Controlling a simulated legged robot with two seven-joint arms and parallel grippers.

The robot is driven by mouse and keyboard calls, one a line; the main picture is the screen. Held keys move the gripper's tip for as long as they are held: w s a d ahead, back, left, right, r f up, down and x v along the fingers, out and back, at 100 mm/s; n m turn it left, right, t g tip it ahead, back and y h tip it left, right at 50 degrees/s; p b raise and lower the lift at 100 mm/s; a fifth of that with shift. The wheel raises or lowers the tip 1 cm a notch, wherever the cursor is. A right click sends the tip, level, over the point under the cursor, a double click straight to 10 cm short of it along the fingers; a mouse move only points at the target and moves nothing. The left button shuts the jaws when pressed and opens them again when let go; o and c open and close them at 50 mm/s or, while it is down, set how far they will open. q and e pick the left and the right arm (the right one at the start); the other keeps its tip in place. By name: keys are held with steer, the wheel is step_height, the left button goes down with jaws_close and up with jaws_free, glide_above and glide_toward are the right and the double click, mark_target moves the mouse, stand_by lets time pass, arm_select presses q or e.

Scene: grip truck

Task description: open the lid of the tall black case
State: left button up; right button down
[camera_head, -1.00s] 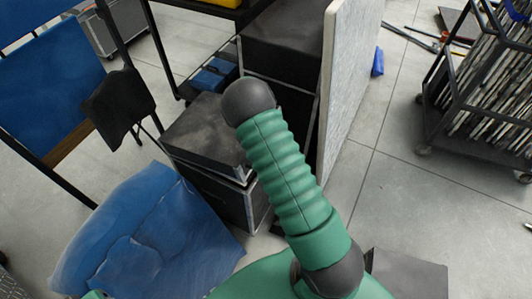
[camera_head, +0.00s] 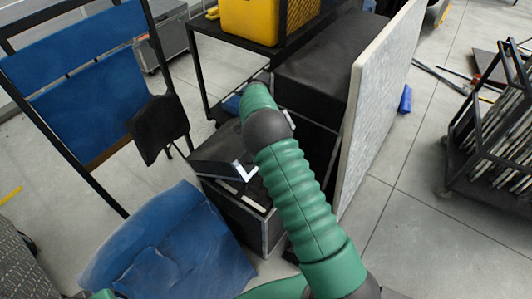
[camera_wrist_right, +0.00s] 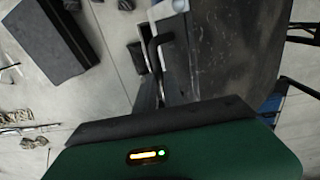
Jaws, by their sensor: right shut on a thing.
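The black case (camera_head: 238,217) with pale metal edging stands on the floor left of my right forearm in the head view. Its dark lid (camera_head: 215,166) looks tilted up from the body, with a bright metal corner. My forearm covers part of the case, so the size of the gap is unclear. My right gripper (camera_wrist_right: 170,120) shows as a green body with a dark front edge in the wrist view. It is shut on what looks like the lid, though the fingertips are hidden. A dark surface (camera_wrist_right: 238,45) lies just beyond it. My left gripper is not in view.
A larger black case (camera_head: 322,68) and an upright grey panel (camera_head: 378,100) stand just behind and right. A black rack (camera_head: 495,145) stands at right. Grey floor is open between panel and rack.

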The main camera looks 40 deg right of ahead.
steer(key=shift+w+a+f, duration=0.15)
steer(key=shift+w+a, duration=0.1)
steer(key=shift+a, duration=0.1)
steer(key=c, duration=1.8)
jaws_free()
steer(key=o, duration=0.3)
steer(key=shift+w+f, duration=0.2)
steer(key=shift+w, duration=0.1)
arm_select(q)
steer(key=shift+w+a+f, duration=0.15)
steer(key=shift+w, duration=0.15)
arm_select(e)
steer(key=shift+o, duration=0.2)
steer(key=shift+s+r, duration=0.1)
steer(key=shift+r, duration=0.05)
steer(key=shift+w+d+r, duration=0.1)
steer(key=shift+w+r, duration=0.1)
steer(key=shift+r, duration=0.2)
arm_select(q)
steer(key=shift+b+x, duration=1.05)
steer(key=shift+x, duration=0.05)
arm_select(e)
step_height(320, 180, up, 16)
steer(key=shift+w, duration=0.2)
